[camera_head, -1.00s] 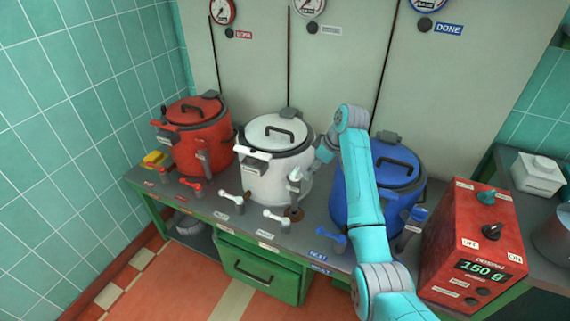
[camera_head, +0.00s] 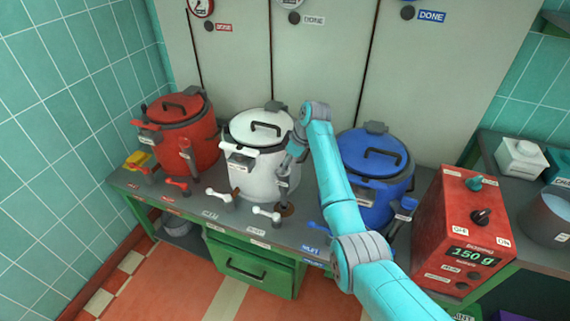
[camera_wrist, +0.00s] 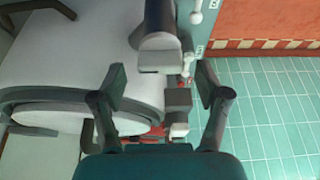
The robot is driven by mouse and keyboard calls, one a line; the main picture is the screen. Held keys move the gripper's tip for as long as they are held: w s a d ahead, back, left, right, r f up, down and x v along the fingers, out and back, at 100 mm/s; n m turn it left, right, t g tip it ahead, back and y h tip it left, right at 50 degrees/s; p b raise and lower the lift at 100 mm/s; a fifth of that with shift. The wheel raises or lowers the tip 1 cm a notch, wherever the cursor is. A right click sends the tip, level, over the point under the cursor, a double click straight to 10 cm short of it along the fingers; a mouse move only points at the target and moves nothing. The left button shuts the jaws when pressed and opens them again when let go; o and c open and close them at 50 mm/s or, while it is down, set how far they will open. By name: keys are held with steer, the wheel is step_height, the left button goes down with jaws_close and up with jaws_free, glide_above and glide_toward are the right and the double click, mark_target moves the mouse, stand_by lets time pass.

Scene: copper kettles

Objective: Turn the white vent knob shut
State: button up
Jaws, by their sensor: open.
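The white kettle (camera_head: 250,172) stands in the middle of the bench, lid on. Its vent is a post at the kettle's right front; the white vent knob (camera_head: 283,167) at its top is partly hidden by my gripper (camera_head: 291,156). In the wrist view, the grey vent post with its pale end (camera_wrist: 160,60) lies ahead of and between the fingertips of my gripper (camera_wrist: 161,85). The gripper is open, with a gap visible on each side. I cannot tell how far the knob is turned.
The red kettle (camera_head: 182,128) stands left and the blue kettle (camera_head: 376,185) right, close to my arm. White levers (camera_head: 266,213) stick out at the bench front. A red scale box (camera_head: 462,235) is at the right. The white lid (camera_wrist: 55,125) is close beside my left finger.

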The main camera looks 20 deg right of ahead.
steer(key=shift+w+a+f, duration=0.1)
steer(key=shift+a+f, duration=0.05)
steer(key=shift+f, duration=0.3)
steer(key=c, duration=1.2)
steer(key=shift+o, duration=0.2)
